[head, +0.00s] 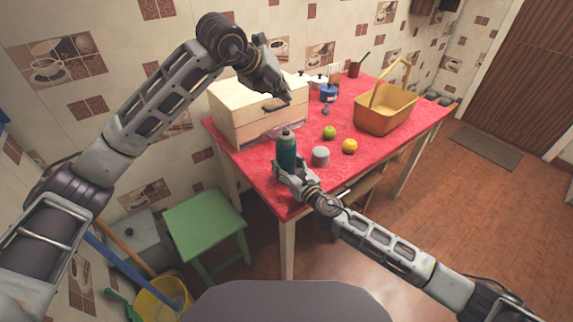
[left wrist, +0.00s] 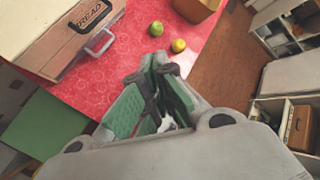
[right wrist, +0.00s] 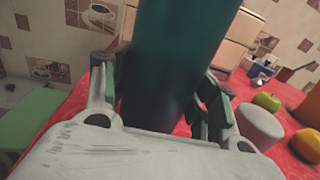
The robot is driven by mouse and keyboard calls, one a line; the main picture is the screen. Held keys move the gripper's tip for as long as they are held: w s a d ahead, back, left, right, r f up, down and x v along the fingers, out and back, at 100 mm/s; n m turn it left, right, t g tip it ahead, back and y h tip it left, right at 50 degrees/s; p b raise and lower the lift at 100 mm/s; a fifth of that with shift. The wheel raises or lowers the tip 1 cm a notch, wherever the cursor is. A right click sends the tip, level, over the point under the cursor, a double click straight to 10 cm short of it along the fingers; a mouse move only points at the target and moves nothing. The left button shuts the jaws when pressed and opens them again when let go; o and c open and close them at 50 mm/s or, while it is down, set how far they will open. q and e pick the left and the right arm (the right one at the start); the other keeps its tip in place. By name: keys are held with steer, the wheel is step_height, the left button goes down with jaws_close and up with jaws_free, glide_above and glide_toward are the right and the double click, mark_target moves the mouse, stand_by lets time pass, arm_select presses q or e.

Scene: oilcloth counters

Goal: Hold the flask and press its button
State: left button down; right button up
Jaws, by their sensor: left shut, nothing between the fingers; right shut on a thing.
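The teal flask (head: 287,152) with a grey top stands upright at the near left part of the red table. It fills the middle of the right wrist view (right wrist: 175,60), where its top is cut off. My right gripper (head: 290,172) is shut on the flask's lower body, with a finger on each side. My left gripper (head: 284,98) is shut and empty, up above the table in front of the bread box. Its green finger pads close together in the left wrist view (left wrist: 160,85). The flask's button cannot be made out.
The bread box (head: 250,112) stands behind the flask. A green stool (head: 205,222) is left of the table (head: 270,196).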

arm_select(q)
steer(key=shift+f, duration=4.3)
steer(key=shift+f, duration=0.6)
steer(key=shift+r, duration=0.6)
step_height(320, 180, up, 6)
